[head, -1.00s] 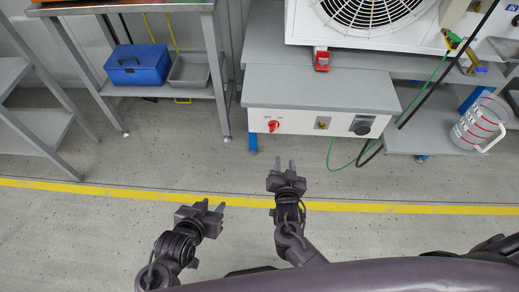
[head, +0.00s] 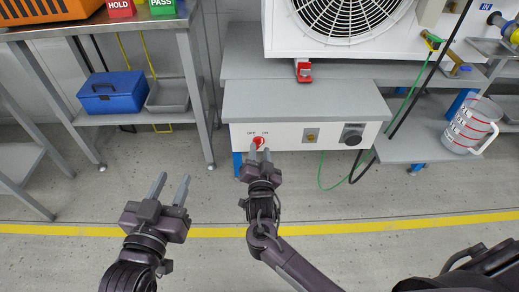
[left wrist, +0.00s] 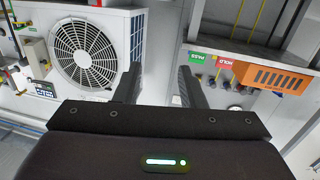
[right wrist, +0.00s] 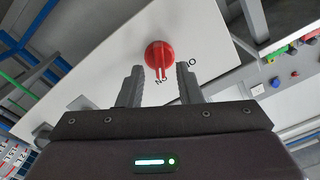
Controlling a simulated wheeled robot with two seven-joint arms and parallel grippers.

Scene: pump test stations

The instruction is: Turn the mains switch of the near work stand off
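The mains switch (head: 258,141) is a red rotary knob on the white front panel (head: 290,137) of the near work stand, at its left end, under small OFF and ON marks. In the right wrist view the red knob (right wrist: 158,52) is just ahead, its grip ridge toward the printed letters; I cannot be sure which setting it is at. My right gripper (head: 260,153) is open and empty, pointing at the knob, with its fingertips just short of it or beside it; contact cannot be told. My left gripper (head: 172,188) is open and empty, left of the stand.
The panel also has a small brass-coloured fitting (head: 311,135) and a black knob (head: 352,134). A red clamp-like part (head: 304,71) sits above, before the fan unit (head: 350,15). A measuring jug (head: 470,125) stands at right, a blue box (head: 112,92) at left. Floor between is clear.

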